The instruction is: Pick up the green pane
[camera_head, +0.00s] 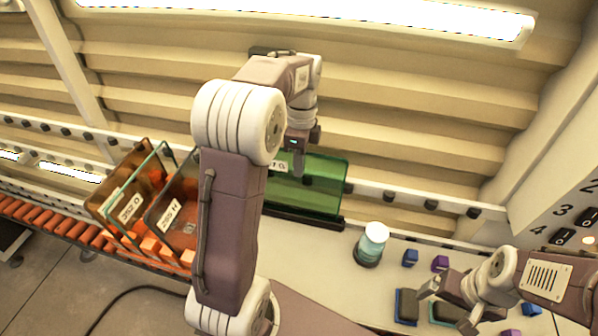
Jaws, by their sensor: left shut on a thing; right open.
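The green pane (325,185) is see-through and stands upright at the back edge of the white table, with a white label near its left side. My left gripper (298,165) is shut on its upper part. My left arm hides the pane's left end. A dark strip lies along the pane's bottom edge; I cannot tell whether the pane touches it. My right gripper (448,306) is open at the lower right, over the table and apart from the pane.
A jar with a white lid (372,243) stands right of the green pane. Small blue and purple blocks (440,263) and numbered switches (563,236) are at right.

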